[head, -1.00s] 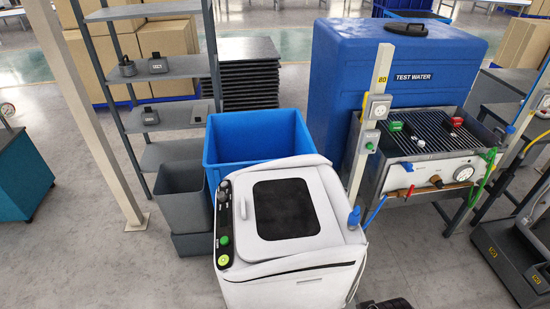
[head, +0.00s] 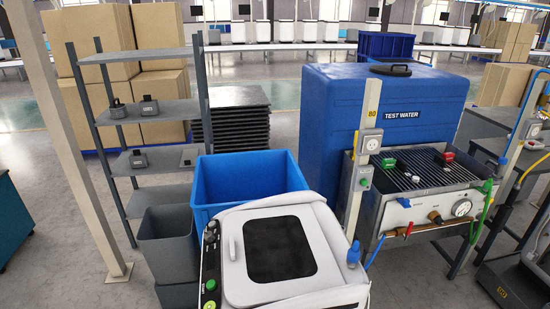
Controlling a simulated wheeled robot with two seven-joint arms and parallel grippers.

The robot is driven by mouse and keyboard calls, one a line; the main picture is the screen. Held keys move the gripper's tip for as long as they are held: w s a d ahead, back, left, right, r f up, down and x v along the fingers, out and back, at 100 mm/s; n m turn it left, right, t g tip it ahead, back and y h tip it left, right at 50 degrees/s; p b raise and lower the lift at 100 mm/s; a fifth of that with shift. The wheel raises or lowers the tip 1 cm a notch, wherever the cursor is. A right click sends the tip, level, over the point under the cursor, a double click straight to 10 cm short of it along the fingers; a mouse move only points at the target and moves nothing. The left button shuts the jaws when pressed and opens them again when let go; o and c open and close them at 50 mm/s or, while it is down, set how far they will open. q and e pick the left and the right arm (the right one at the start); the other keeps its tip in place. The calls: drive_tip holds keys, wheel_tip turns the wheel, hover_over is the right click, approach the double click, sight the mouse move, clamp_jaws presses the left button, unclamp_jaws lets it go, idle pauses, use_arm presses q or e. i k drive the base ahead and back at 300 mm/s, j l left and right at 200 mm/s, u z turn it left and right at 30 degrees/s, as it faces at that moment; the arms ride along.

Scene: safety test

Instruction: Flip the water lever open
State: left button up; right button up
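A blue tank labelled TEST WATER (head: 340,130) stands at centre right. In front of it is a metal test bench (head: 420,190) with a slatted top and a white front panel. The panel carries a small blue lever-like handle (head: 405,202), an orange-brown fitting (head: 436,216) and a round gauge (head: 462,208). A blue hose or handle (head: 376,250) hangs at the bench's left corner. Which of these is the water lever, and whether it is open, I cannot tell. Neither of my grippers is in view.
A white machine with a dark lid window (head: 282,250) stands in front, left of the bench. Behind it are a blue bin (head: 250,165), grey bins (head: 167,235) and a shelf (head: 155,112). A post (head: 360,170) rises at the bench's left. Grey floor is free at left.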

sight(410, 226)
drive_tip(key=l, duration=0.4)
drive_tip(key=k+l+u, duration=0.1)
drive_tip(key=l, duration=0.3)
drive_tip(key=k+l, duration=0.15)
drive_tip(key=l, duration=0.25)
drive_tip(key=i+l+u, duration=0.2)
drive_tip(key=l, duration=0.8)
drive_tip(key=l+u, duration=0.25)
drive_tip(key=l, duration=0.7)
drive_tip(key=i+l+u, duration=0.15)
drive_tip(key=i+l, duration=0.3)
drive_tip(key=i+l+u, duration=0.1)
drive_tip(key=i+l, duration=0.3)
drive_tip(key=l, duration=0.2)
